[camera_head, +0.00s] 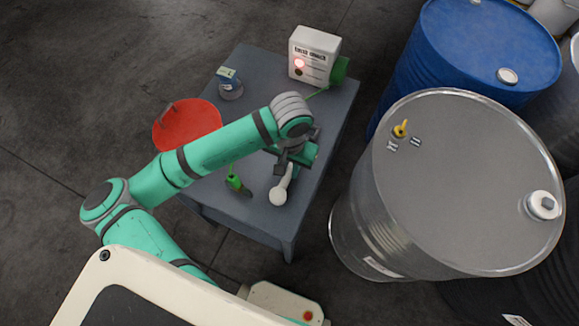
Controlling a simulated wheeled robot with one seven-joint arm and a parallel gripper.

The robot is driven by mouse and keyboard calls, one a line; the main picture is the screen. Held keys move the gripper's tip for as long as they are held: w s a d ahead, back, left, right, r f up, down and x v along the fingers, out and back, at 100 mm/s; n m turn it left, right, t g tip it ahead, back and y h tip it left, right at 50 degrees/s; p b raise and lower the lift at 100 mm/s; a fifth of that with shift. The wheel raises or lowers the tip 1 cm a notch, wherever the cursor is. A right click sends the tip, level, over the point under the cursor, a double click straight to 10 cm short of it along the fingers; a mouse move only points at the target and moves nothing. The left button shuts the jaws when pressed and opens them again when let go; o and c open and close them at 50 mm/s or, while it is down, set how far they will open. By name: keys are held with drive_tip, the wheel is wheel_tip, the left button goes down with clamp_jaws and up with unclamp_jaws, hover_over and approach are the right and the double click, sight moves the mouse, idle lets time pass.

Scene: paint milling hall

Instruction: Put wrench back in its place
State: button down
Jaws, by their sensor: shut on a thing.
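My gripper (286,168) is over the right part of the grey table (250,70), below the end of my arm. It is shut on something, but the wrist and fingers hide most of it. I cannot make out a wrench clearly, nor whether it is the held thing. A pale thing with a rounded end (278,196) shows just below the fingers. I cannot tell if they touch it. Green pieces (308,154) show beside the gripper, partly hidden.
A green-handled tool (236,183) lies near the front. A grey drum (460,190) and blue drum (475,50) stand right.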

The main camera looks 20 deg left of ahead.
drive_tip(key=shift+f, duration=0.1)
drive_tip(key=shift+r, duration=0.2)
drive_tip(key=shift+r, duration=0.6)
drive_tip(key=shift+f, duration=0.2)
idle(0.5)
drive_tip(key=shift+f, duration=0.6)
idle(0.7)
drive_tip(key=c, duration=1.5)
unclamp_jaws()
